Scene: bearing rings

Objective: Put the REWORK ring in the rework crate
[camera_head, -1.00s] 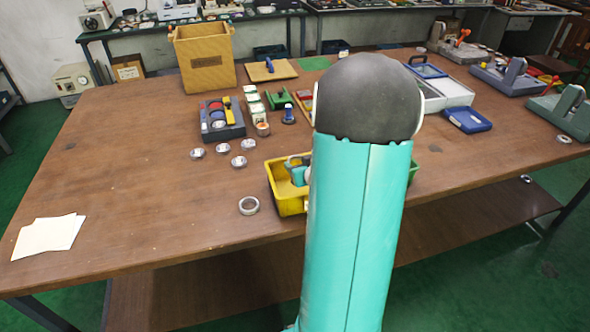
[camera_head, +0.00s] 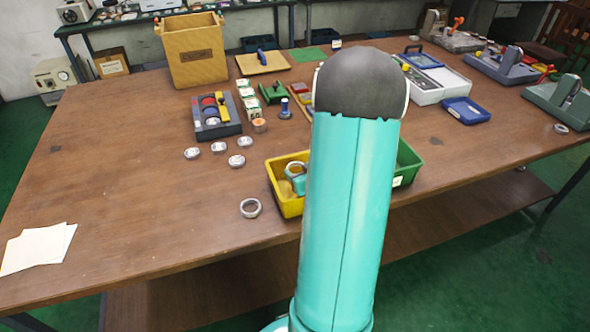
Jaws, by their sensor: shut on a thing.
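A yellow crate (camera_head: 291,205) stands near the table's front edge. A green crate (camera_head: 409,166) shows to the right, past my arm. My gripper (camera_head: 297,181) is partly visible as a teal shape at the yellow crate, left of my arm. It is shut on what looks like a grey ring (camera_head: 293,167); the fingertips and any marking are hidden. A loose metal ring (camera_head: 250,208) lies flat, left of the yellow crate. Several smaller rings (camera_head: 236,161) lie farther back. I cannot read which ring or crate is for rework.
A dark tray (camera_head: 217,130) with coloured parts stands behind the small rings. A wooden box (camera_head: 194,62) and small boxes (camera_head: 250,105) stand farther back. Papers (camera_head: 38,248) lie at left. A white case (camera_head: 440,88) and blue box (camera_head: 466,110) are at right.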

